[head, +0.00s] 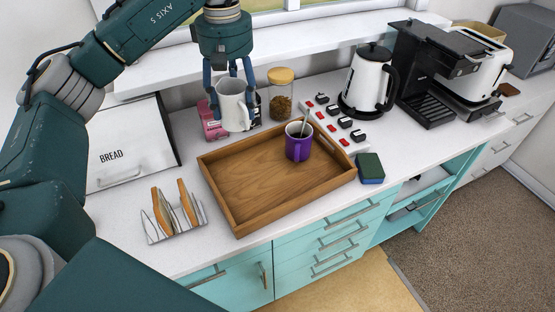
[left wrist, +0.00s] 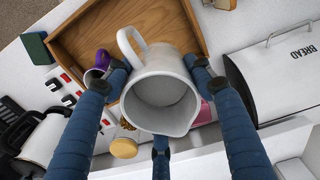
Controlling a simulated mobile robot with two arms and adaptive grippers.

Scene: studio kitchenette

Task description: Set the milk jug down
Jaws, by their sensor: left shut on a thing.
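The white milk jug (head: 234,104) is held upright by my left gripper (head: 230,92), whose fingers close around its sides. In the head view it hangs above the counter behind the wooden tray (head: 228,211), near the tray's far left edge. In the left wrist view the jug (left wrist: 162,92) sits between the blue fingers of the gripper (left wrist: 160,80), and I look down into its open top; it appears empty. The tray (left wrist: 84,38) shows beyond it there. My right gripper is not in view.
A purple mug (head: 298,141) with a spoon stands on the tray. A pink item (head: 212,124) and a cork-lidded jar (head: 280,98) stand behind it. A toast rack (head: 176,218), bread bin (head: 130,146), sponge (head: 370,168), power strip (head: 335,124) and kettle (head: 367,82) surround the tray.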

